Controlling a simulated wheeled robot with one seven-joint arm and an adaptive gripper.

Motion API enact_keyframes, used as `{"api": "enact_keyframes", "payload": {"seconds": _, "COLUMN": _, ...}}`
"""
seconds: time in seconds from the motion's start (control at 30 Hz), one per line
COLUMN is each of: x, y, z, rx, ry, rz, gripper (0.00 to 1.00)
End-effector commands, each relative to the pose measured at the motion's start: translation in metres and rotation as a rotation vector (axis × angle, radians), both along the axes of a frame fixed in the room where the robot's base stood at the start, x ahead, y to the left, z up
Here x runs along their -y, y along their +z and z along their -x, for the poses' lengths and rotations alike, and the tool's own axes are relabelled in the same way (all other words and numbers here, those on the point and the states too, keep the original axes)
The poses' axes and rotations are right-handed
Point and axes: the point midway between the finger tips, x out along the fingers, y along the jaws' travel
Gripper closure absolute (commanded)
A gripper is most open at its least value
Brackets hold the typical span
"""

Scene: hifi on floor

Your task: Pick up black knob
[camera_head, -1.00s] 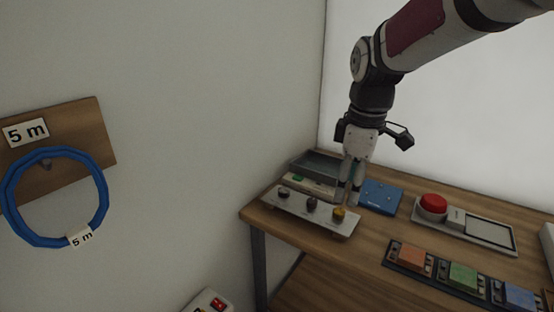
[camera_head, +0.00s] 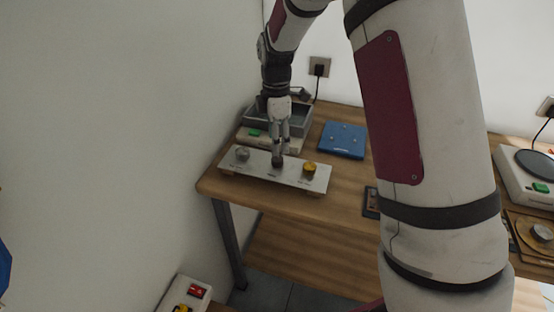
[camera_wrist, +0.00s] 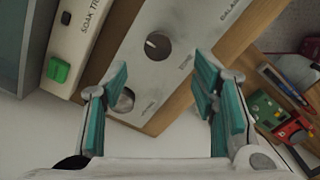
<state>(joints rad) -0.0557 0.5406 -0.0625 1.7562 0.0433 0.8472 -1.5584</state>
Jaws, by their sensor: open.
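A pale panel (camera_head: 222,163) lies on the wooden table with a row of three knobs. The black knob (camera_head: 277,164) is in the middle, partly hidden by my gripper (camera_head: 279,154). In the wrist view the black knob (camera_wrist: 158,45) is dark and round with a light pointer line. It lies above the space between my fingertips (camera_wrist: 161,82). My gripper is open, points down over the panel, and its teal pads stand apart with nothing between them. Whether a pad touches the knob cannot be told.
Behind the panel are a box with a green button (camera_head: 254,133) and a grey tray (camera_head: 290,118). A blue plate (camera_head: 342,140) lies to the right. A wall is close on the left.

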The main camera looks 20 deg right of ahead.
Motion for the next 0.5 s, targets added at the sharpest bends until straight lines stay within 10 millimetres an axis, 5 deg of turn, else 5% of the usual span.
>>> {"api": "enact_keyframes", "payload": {"seconds": 0.5, "x": 0.004, "y": -0.054, "z": -0.002, "rx": -0.002, "ry": 0.001, "rz": 0.001, "gripper": 0.47}}
